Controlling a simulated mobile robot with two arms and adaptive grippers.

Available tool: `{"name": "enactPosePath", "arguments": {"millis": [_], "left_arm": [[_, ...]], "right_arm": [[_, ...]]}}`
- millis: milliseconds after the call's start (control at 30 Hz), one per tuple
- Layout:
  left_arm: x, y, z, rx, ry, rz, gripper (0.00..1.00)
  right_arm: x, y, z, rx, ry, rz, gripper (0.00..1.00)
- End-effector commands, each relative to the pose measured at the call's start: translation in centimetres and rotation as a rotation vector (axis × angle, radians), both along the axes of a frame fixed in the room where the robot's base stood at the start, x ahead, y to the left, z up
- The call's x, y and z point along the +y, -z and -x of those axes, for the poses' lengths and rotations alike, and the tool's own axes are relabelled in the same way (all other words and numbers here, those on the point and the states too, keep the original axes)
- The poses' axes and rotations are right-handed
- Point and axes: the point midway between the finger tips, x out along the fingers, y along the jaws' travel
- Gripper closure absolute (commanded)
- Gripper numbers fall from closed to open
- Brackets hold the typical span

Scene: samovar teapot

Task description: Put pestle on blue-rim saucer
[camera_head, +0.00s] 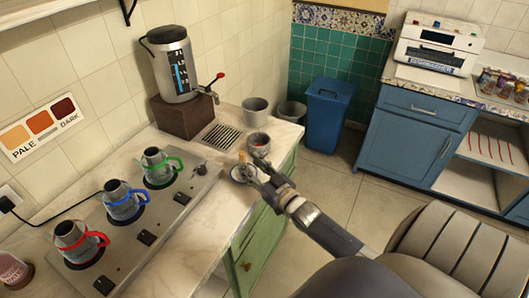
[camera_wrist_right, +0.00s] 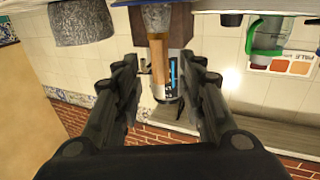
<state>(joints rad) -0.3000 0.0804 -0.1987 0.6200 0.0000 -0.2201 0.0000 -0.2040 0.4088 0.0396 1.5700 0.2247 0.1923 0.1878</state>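The pestle (camera_head: 242,158) stands upright, its pale wooden handle up, at a small light saucer (camera_head: 238,176) near the counter's front edge. The saucer's rim colour is too small to tell. In the right wrist view, which is upside down, the pestle's wooden handle (camera_wrist_right: 158,66) and grey head (camera_wrist_right: 157,18) show. My right gripper (camera_head: 259,168) is beside the pestle. In the wrist view its fingers (camera_wrist_right: 162,88) are apart, with the handle showing in the gap and no finger visibly touching it. My left gripper is not in view.
A grey bowl with reddish contents (camera_head: 259,144) stands just behind the saucer; a grey cup (camera_head: 255,111) is farther back. The samovar (camera_head: 174,65) stands on a wooden block. Several coloured-handled pots (camera_head: 122,203) sit on the burner plate (camera_head: 152,222) to the left.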

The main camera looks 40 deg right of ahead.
Motion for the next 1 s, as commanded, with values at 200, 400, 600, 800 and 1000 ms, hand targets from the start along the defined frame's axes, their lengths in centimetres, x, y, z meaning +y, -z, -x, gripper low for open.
{"name": "enactPosePath", "arguments": {"millis": [200,400,600,800,1000], "left_arm": [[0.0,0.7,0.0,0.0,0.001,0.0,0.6],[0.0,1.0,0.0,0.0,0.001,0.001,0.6],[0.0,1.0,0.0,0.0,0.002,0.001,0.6],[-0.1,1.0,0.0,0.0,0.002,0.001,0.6],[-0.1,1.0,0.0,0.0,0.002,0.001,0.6]], "right_arm": [[0.0,0.1,4.1,0.001,0.0,0.0,0.63],[0.0,0.1,6.2,0.0,0.0,-0.001,0.63],[0.0,-0.1,6.8,-0.001,0.0,-0.001,0.63],[0.0,-0.1,6.8,-0.001,0.0,-0.001,0.63],[0.0,-0.1,6.8,-0.001,0.0,0.0,0.63]]}}
